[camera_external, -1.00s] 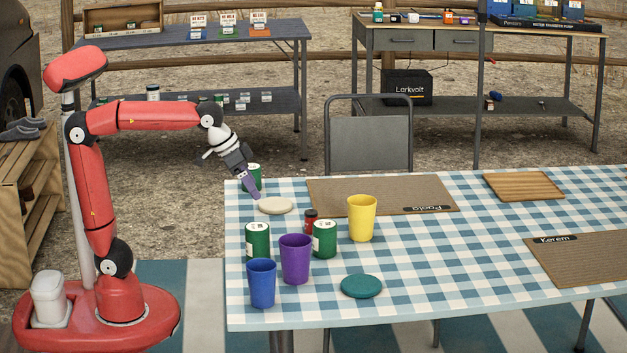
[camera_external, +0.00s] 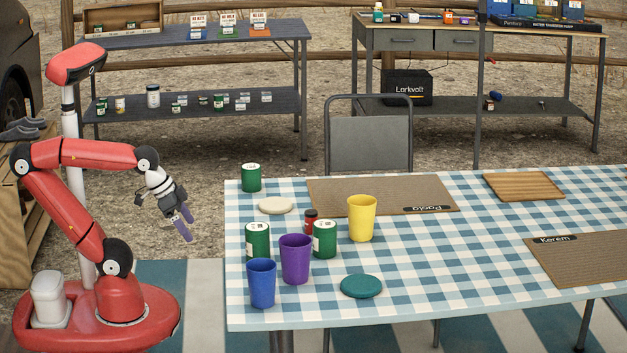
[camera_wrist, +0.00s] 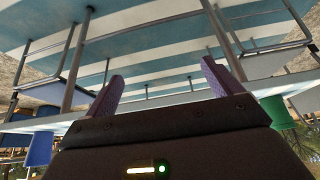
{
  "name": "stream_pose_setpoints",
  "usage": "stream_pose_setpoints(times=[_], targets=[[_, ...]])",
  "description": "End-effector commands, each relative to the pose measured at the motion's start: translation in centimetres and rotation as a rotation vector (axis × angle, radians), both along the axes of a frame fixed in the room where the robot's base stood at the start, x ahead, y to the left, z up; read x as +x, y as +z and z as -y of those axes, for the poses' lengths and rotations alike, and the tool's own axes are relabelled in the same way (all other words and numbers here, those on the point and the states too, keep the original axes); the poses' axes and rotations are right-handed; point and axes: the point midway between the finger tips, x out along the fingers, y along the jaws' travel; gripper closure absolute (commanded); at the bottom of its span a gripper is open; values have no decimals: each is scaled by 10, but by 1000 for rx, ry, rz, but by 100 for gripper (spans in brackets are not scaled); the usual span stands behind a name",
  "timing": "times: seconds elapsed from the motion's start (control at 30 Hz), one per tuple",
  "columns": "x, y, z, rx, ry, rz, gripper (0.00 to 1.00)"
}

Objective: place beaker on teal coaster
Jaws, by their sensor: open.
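The teal coaster (camera_external: 361,286) lies flat and bare near the table's front edge. Three upright tumblers that could be the beaker stand on the table: blue (camera_external: 262,283) at the front left corner, purple (camera_external: 295,258) just behind it to the right, and yellow (camera_external: 362,218) farther back. Which one is meant, I cannot tell. My gripper (camera_external: 186,222) is open and empty, off the table's left edge, with purple fingers pointing down and right. In the wrist view, the fingers (camera_wrist: 163,85) are spread with nothing between them; a blue tumbler (camera_wrist: 41,148) shows at left.
Green cans (camera_external: 257,240) (camera_external: 324,239) (camera_external: 251,178), a small red jar (camera_external: 310,221) and a cream coaster (camera_external: 276,205) crowd the left part of the checked table (camera_external: 440,275). Placemats (camera_external: 350,195) and a wooden board (camera_external: 524,186) lie farther right. The table around the teal coaster's right is clear.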

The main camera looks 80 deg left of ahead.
Motion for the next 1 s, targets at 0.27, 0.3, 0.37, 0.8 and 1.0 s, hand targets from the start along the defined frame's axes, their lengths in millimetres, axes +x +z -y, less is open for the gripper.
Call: stream_pose_setpoints(times=[0.27, 0.3, 0.37, 0.8, 1.0], targets=[[1, 114, 0, 0, 0, 8, 9], [1, 127, 0, 0, 0, 7, 9], [1, 146, 0, 0, 0, 6, 9], [21, 230, -8, 29, 54, 43, 9], [80, 243, -30, 115, 190, 203, 9]])
